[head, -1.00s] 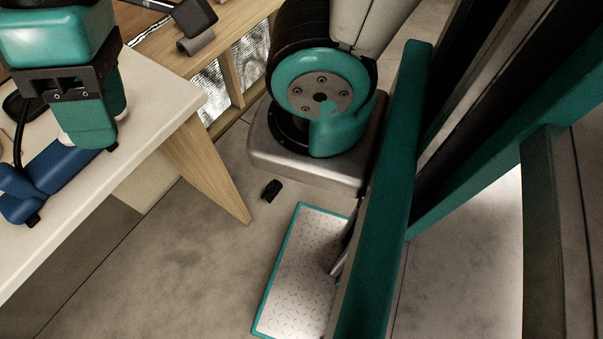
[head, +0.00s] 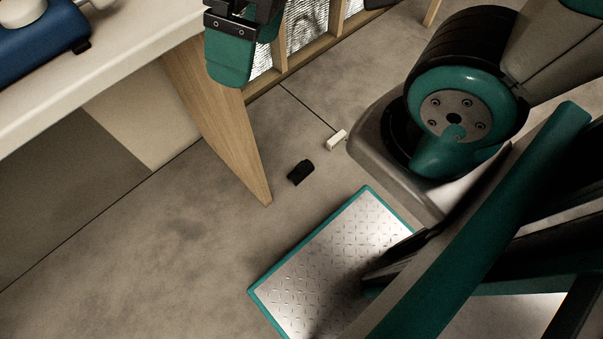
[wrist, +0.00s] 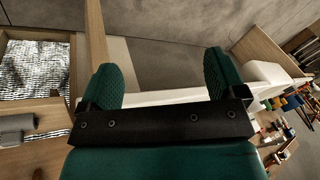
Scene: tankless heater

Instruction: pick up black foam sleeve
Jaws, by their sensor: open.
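A small black piece (head: 300,172), which looks like the black foam sleeve, lies on the concrete floor beside the wooden table leg in the head view. My gripper (head: 240,60) shows at the top of the head view, beside the table edge, above and to the left of the black piece and apart from it. In the wrist view my gripper (wrist: 165,85) has its two green fingers spread wide with nothing between them. The black piece cannot be made out in the wrist view.
A small white block (head: 337,140) lies on the floor near my base. A white tabletop (head: 110,70) with a wooden leg (head: 220,125) stands at left, close to my gripper. A green-edged metal plate (head: 320,270) is at lower centre. Open floor lies left of it.

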